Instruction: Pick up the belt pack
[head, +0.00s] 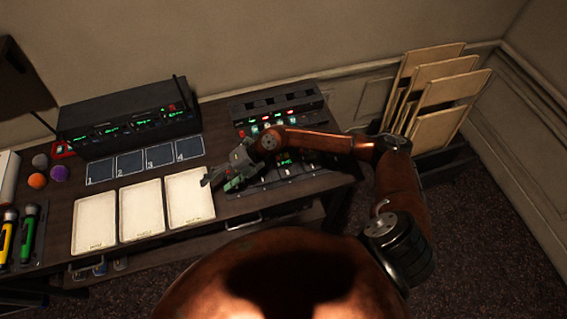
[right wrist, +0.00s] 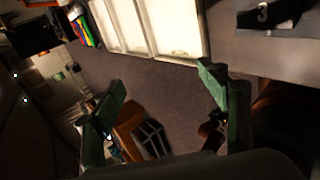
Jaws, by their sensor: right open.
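I cannot pick out a belt pack for certain in either view. My right gripper (head: 218,182) is at the right edge of the rightmost cream tray (head: 188,200), in front of the mixing desk (head: 280,103). In the right wrist view its two green fingers (right wrist: 165,108) are spread wide, with nothing held between them. Dark floor shows between the fingers, and the cream trays (right wrist: 175,30) lie beyond them. My right arm hides part of the mixing desk. My left gripper is not in view.
A black receiver rack (head: 128,120) with antennas stands behind several dark numbered squares (head: 130,163). Coloured balls (head: 37,180) and yellow and green microphones (head: 28,235) lie at the left. A drawer handle (head: 243,222) juts from the table front.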

